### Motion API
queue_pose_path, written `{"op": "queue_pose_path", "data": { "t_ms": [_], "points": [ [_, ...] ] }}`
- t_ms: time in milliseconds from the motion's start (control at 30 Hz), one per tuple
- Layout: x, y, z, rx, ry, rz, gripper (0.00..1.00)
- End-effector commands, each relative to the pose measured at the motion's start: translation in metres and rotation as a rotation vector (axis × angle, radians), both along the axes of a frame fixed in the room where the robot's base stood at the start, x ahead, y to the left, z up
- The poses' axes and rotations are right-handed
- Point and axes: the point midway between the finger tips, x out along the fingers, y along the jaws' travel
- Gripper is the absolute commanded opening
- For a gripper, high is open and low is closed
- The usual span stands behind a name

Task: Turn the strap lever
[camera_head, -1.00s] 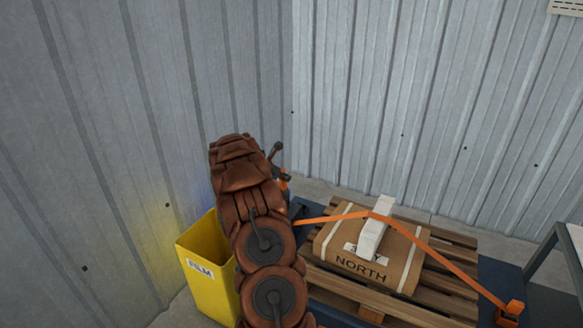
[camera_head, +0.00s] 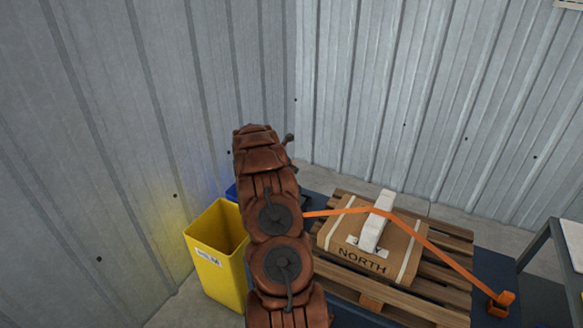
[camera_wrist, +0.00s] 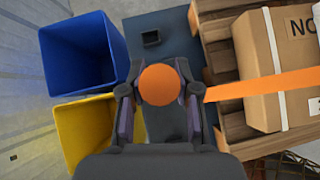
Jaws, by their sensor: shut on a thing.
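The strap lever shows as a round orange end (camera_wrist: 158,84) in the wrist view, with the rest of it hidden beneath. My gripper (camera_wrist: 159,97) is shut on this orange end, one finger on each side. In the head view my arm hides the lever and nearly all of my gripper. The orange strap (camera_head: 430,245) runs from behind my arm, over a cardboard box marked NORTH (camera_head: 340,244), down to an orange anchor (camera_head: 501,304) at the right. The strap also shows in the wrist view (camera_wrist: 262,87).
The box sits on a wooden pallet (camera_head: 440,308) on a dark blue platform (camera_wrist: 172,28). A yellow bin (camera_head: 215,272) and a blue bin (camera_wrist: 82,52) stand left of the lever. Corrugated walls close off the back and left. A grey table (camera_head: 562,245) stands at the right.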

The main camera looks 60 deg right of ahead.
Motion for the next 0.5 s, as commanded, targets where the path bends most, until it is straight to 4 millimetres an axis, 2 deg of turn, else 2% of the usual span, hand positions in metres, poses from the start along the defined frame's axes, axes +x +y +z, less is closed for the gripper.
{"op": "queue_pose_path", "data": {
  "t_ms": [200,233,467,500],
  "points": [
    [-0.0017,-0.0021,0.0012,-0.003,-0.001,-0.002,0.0],
    [-0.0017,-0.0022,0.0012,-0.003,-0.001,-0.002,0.34],
    [-0.0002,-0.001,0.0009,-0.002,-0.001,0.0,0.57],
    [0.0,-0.0008,0.0009,-0.002,-0.001,0.0,0.58]
  ]
}}
